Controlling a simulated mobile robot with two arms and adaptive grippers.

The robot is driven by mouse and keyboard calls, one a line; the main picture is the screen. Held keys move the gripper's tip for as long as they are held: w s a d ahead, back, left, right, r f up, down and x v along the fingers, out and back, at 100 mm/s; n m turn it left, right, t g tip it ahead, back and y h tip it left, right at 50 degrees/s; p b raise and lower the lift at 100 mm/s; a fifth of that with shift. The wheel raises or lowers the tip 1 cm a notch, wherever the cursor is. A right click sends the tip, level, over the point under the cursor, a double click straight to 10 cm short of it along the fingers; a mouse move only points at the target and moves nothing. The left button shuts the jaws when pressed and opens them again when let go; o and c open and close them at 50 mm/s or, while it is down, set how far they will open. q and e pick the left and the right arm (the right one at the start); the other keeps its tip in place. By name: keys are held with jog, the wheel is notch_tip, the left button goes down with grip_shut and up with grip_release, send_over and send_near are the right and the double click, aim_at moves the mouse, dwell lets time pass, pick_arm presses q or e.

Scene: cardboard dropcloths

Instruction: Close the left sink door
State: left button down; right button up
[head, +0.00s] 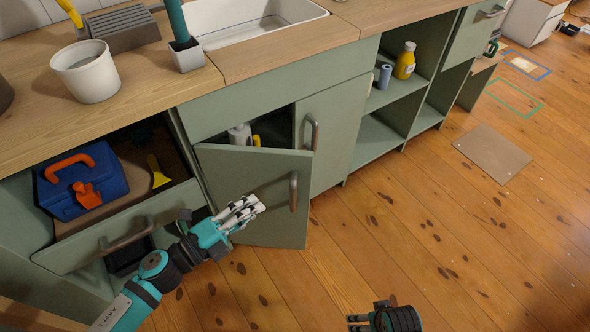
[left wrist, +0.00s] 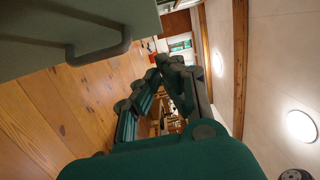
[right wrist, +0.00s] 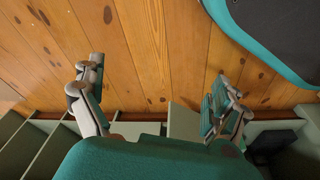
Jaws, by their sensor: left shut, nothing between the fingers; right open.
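The left sink door (head: 250,180) is a green panel standing ajar, swung out from the cabinet under the sink. Its metal handle (head: 293,190) is near its free edge. In the left wrist view the handle (left wrist: 98,50) shows at the upper left. My left gripper (head: 252,206) is shut and empty, in front of the door's outer face and left of the handle. I cannot tell whether it touches the door. My right gripper (right wrist: 155,78) is open and empty above the floor; in the head view only part of it shows at the bottom edge.
An open drawer (head: 120,232) holding a blue toolbox (head: 80,182) sits left of the door. The right sink door (head: 335,135) is closed. Bottles stand inside the cabinet. Open shelves (head: 378,140) lie farther right. The wooden floor (head: 400,240) in front is mostly clear.

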pick_arm(q)
send_near(307, 159)
jog(key=d, duration=0.3)
jog(key=shift+w+d+m, duration=0.2)
jog(key=shift+w+m, duration=0.2)
jog(key=shift+w, duration=1.3)
pick_arm(e)
jog(key=shift+s+f, duration=0.15)
jog(key=shift+f, duration=0.15)
jog(key=shift+s+f, duration=0.15)
jog(key=shift+s, duration=0.1)
